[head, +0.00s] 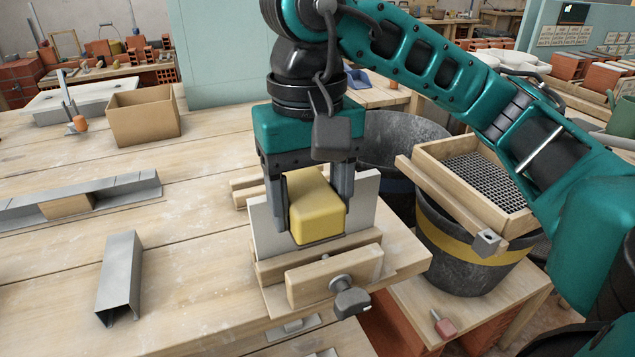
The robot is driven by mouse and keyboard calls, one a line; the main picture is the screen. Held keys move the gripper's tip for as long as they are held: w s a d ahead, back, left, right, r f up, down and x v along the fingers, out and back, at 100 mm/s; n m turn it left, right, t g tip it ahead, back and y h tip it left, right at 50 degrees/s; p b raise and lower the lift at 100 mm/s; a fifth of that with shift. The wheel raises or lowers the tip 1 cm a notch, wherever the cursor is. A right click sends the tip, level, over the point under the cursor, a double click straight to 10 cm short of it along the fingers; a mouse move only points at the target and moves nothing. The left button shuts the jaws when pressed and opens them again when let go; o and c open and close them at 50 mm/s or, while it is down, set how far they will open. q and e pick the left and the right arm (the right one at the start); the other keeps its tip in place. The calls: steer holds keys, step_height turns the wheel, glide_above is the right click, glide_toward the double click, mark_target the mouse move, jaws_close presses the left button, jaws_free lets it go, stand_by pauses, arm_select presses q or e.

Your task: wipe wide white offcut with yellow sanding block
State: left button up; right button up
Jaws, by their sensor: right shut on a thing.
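The wide white offcut (266,232) stands upright as a pale panel in a wooden clamp (335,278) at the front right corner of the workbench. My right gripper (318,205) points down and is shut on the yellow sanding block (318,212). The block is in front of the offcut's face and hides its middle. I cannot tell whether the block touches the face. The offcut's left and right edges show on both sides of the gripper. My left gripper is not in view.
A metal channel (121,275) and a long grey rail (110,187) lie on the workbench (190,250) to the left. A cardboard box (144,116) stands farther back. Right of the bench are black buckets (460,262), one with a wooden sieve (480,175) on top. The bench's middle is mostly clear.

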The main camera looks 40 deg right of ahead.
steer(key=shift+s+a, duration=0.1)
steer(key=shift+s, duration=0.6)
steer(key=shift+r, duration=0.1)
steer(key=shift+r+p, duration=0.7)
steer(key=shift+r, duration=0.1)
steer(key=shift+w+d+f+p, duration=0.1)
steer(key=shift+w+d+p, duration=0.15)
steer(key=shift+w, duration=0.9)
steer(key=shift+w+d+f+p, duration=0.1)
steer(key=shift+w+d, duration=0.2)
steer(key=shift+w, duration=0.9)
steer(key=shift+w+d+f+p, duration=0.1)
steer(key=shift+w+d+p, duration=0.15)
steer(key=shift+w, duration=0.9)
